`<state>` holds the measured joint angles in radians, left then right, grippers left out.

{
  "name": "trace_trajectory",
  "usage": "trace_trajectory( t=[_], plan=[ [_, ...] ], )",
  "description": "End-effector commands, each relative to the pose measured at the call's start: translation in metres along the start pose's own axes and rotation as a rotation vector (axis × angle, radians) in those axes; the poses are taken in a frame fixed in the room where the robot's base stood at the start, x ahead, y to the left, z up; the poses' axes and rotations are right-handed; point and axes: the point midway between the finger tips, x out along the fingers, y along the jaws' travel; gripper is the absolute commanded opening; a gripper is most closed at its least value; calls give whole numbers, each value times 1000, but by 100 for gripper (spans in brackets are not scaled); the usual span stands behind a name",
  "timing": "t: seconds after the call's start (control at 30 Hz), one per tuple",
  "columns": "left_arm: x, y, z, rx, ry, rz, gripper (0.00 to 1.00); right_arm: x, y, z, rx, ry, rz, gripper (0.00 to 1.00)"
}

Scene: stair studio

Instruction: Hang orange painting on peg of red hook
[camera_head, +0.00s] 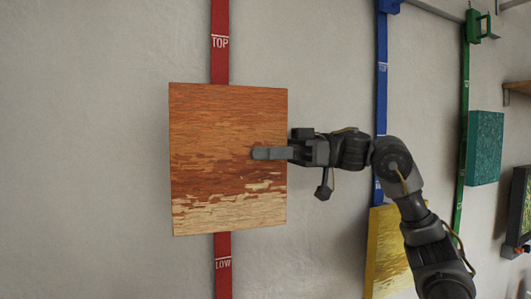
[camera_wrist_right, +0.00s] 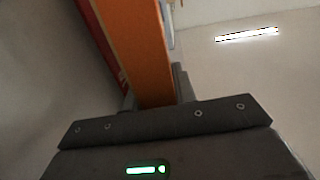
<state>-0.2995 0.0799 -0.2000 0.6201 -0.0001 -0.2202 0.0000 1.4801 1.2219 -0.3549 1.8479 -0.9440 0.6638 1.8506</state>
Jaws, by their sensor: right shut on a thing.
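The orange painting (camera_head: 228,130) is a square panel with a pale lower band, upright and nearly level in the head view. It covers the middle of the red strip (camera_head: 221,70), which shows above it with the word TOP and below it with LOW. My right gripper (camera_head: 270,153) is shut on the painting's right edge, one finger across its front. The right wrist view shows the painting's orange edge (camera_wrist_right: 138,45) between the fingers, with red behind it. The red hook and its peg are not visible; whether the painting touches them is hidden. My left gripper is not in view.
A blue strip (camera_head: 381,90) stands to the right, with a yellow painting (camera_head: 385,250) low on it, partly behind my right arm. A green strip (camera_head: 463,100) has a green hook (camera_head: 475,25) at its top and a teal painting (camera_head: 485,148). The wall left is bare.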

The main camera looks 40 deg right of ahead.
Motion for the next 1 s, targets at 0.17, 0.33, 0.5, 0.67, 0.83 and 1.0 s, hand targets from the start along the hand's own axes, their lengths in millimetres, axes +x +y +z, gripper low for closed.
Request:
trace_trajectory(
  t=[0.17, 0.33, 0.5, 0.67, 0.83, 1.0],
  plan=[
    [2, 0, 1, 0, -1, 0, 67, 0, 0, 2, -1, 1, 0, 0],
    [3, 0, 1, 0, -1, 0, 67, 0, 0, 3, -1, 1, 0, 32],
    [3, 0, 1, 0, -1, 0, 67, 0, 0, 3, -1, 1, 0, 52],
    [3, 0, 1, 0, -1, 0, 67, 0, 0, 4, 0, 0, 0, 52],
    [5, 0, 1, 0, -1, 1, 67, -4, 0, 4, 0, 0, 1, 52],
    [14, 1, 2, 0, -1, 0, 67, -30, 0, 6, 1, 3, 4, 52]
  ],
)
